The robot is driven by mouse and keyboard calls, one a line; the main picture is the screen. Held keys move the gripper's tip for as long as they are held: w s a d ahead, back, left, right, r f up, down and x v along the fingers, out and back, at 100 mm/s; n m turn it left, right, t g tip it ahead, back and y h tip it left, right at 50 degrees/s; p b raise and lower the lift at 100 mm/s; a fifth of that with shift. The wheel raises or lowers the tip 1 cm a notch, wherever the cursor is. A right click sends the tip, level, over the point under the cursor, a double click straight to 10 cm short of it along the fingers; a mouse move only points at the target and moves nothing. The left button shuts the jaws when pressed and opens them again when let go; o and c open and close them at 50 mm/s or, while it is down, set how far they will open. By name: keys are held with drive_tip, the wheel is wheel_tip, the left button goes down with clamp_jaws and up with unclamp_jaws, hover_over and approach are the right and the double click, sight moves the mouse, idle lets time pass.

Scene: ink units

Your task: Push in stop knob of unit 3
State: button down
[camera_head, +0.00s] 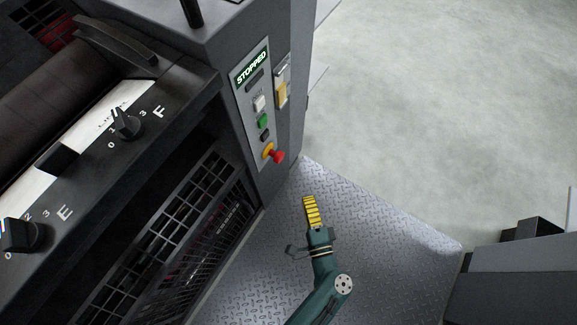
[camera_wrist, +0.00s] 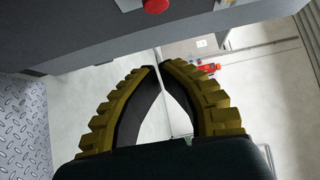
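The stop knob (camera_head: 278,156) is a red mushroom head on a yellow base, at the bottom of the light control panel (camera_head: 240,78) on the grey unit. A display (camera_head: 252,66) above it reads STOPPED. In the wrist view a red knob (camera_wrist: 156,5) shows at the top edge, partly cut off. My gripper (camera_head: 308,199) has yellow ribbed fingers and is in front of and below the knob in the head view, apart from it. In the wrist view the fingertips (camera_wrist: 159,68) almost meet, with nothing between them. I cannot read a unit number.
White, green (camera_head: 263,121) and black buttons sit above the knob. A yellow part (camera_head: 281,95) is on the unit's side. A dark mesh guard (camera_head: 215,205) stands left of my gripper. The diamond-plate floor (camera_head: 375,235) is clear to the right, with grey machinery (camera_head: 525,270) beyond.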

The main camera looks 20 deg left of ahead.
sight(276, 155)
drive_tip(key=s+a+b+x, duration=0.1)
drive_tip(key=b+x, duration=0.3)
drive_tip(key=x, duration=0.9)
drive_tip(key=shift+s+a, duration=0.4)
drive_tip(key=shift+a, duration=0.15)
